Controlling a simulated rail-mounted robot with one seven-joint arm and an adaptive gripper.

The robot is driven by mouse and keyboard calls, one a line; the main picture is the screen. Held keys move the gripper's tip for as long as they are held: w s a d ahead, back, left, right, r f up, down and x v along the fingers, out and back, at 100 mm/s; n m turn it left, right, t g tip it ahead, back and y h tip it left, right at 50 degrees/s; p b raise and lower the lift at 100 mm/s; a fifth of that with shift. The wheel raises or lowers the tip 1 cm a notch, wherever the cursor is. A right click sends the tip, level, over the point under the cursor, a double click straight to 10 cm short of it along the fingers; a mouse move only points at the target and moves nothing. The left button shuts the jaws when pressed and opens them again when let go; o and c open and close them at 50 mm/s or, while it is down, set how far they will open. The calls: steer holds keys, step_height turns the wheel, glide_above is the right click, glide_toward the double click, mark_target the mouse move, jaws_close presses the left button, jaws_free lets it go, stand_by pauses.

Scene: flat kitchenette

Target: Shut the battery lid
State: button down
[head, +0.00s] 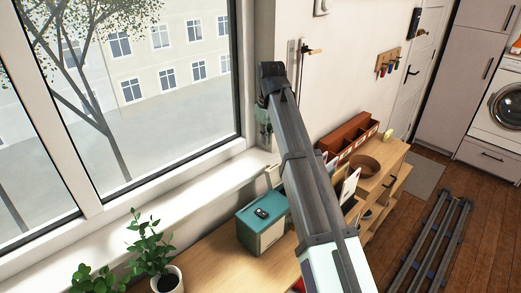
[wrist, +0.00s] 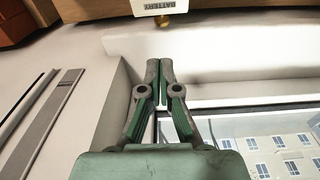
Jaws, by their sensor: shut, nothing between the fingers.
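A white panel lettered BATTERY (wrist: 158,6) shows at the top edge of the wrist view, with a small brass knob (wrist: 162,20) at its edge. Only part of this panel is in the picture, so I cannot tell how far the lid is open. My gripper (wrist: 161,62) is shut and empty, its fingertips together and apart from the knob and panel. In the head view my gripper (head: 264,130) is near the window's right edge, mostly hidden by my arm. White flaps or cards (head: 348,186) show beside my arm; their lettering is unreadable.
A teal-topped box (head: 261,222) with a small dark item on it stands on the wooden counter (head: 215,264). A potted plant (head: 163,279) is to its left. A red-brown organizer (head: 347,138) and a brown bowl (head: 364,165) are beyond my arm. The window (head: 150,80) and wall are close.

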mark_target(264, 167)
steer(key=f+p, duration=0.1)
steer(key=f, duration=0.5)
steer(key=f+p, duration=0.1)
steer(key=f, duration=0.2)
steer(key=shift+w+a+f+p, duration=0.15)
steer(key=shift+w+f+p, duration=0.2)
steer(key=shift+s, duration=0.15)
